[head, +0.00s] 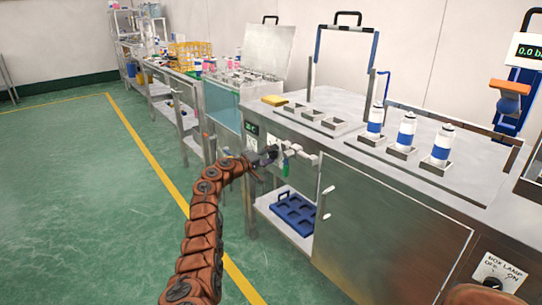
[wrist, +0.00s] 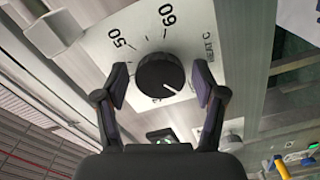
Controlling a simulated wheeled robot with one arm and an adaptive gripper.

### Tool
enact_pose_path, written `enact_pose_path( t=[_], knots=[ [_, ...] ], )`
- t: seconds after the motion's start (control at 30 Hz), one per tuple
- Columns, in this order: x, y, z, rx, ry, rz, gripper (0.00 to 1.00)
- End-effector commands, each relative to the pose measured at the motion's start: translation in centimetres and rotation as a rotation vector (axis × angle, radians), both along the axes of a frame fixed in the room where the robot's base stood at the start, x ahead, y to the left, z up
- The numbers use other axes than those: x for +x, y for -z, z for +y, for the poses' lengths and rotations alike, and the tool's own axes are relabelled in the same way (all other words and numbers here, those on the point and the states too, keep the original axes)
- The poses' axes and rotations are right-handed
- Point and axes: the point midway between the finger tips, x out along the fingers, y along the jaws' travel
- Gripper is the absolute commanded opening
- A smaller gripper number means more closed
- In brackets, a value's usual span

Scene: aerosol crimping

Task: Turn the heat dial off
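The heat dial (wrist: 160,76) is a round black knob with a white pointer line on a white plate (wrist: 205,30) in the wrist view. The plate carries the marks 50, 60 and "HEAT C", and the pointer line aims toward the lower right of the picture. My gripper (wrist: 160,85) is open, with one finger on each side of the knob. In the head view my gripper (head: 268,155) is at the bench's front panel and hides the dial.
A green display (head: 251,128) sits on the front panel near my gripper. A blue tray (head: 293,213) lies on the shelf below. White-and-blue bottles (head: 407,130) stand on the bench top. The floor at left is clear.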

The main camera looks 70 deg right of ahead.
Motion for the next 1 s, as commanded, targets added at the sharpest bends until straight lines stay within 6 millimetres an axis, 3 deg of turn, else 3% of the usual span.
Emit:
enact_pose_path(
  t=[0.47,1.0],
  knots=[
    [0.4,0.0,0.4,0.0,-0.002,0.0,0.74],
    [2.6,0.1,4.2,0.001,-0.002,0.002,0.74]
  ],
)
